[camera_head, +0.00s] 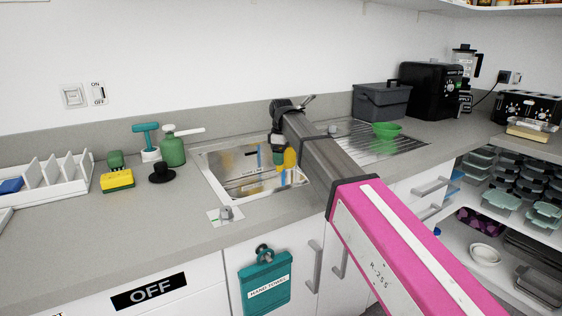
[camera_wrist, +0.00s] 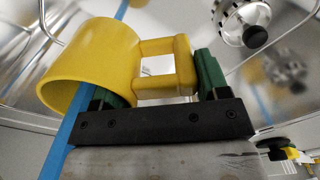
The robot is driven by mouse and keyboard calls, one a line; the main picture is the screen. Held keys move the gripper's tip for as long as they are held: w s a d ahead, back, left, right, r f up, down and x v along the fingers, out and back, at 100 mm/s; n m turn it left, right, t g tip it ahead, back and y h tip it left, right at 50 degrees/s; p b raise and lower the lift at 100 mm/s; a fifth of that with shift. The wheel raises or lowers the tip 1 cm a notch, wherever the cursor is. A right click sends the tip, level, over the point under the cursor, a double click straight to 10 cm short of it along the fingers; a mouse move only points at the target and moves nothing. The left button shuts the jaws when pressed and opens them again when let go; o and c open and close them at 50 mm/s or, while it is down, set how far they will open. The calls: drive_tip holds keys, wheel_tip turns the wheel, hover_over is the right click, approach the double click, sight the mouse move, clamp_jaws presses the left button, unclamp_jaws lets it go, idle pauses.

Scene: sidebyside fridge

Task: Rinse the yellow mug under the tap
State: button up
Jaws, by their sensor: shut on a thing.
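The yellow mug (camera_head: 290,158) is held over the metal sink (camera_head: 215,185), mostly beside the end of my arm. In the wrist view the mug (camera_wrist: 85,62) lies tilted, its open mouth toward the lower left. My gripper (camera_head: 278,158) is shut on the mug; in the wrist view its green fingers (camera_wrist: 158,88) stand on either side of the handle. A metal lever (camera_head: 308,101) sticks out behind my arm at the back of the sink and looks like part of the tap. The spout is hidden, and I cannot tell whether water runs.
A ribbed drainboard with a green bowl (camera_head: 386,130) lies to the right. A grey bin (camera_head: 381,101) stands behind it. A green soap bottle (camera_head: 173,150), a black stopper (camera_head: 162,173) and a yellow sponge (camera_head: 117,181) are left of the sink. Bare counter lies in front of them.

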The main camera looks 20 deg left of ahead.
drive_tip(key=s+d, duration=0.4)
drive_tip(key=s, duration=0.1)
drive_tip(key=shift+s, duration=0.2)
idle(0.5)
drive_tip(key=shift+d, duration=0.1)
idle(1.0)
drive_tip(key=s+d+r, duration=0.2)
drive_tip(key=s+r, duration=0.2)
drive_tip(key=shift+d, duration=0.4)
idle(0.7)
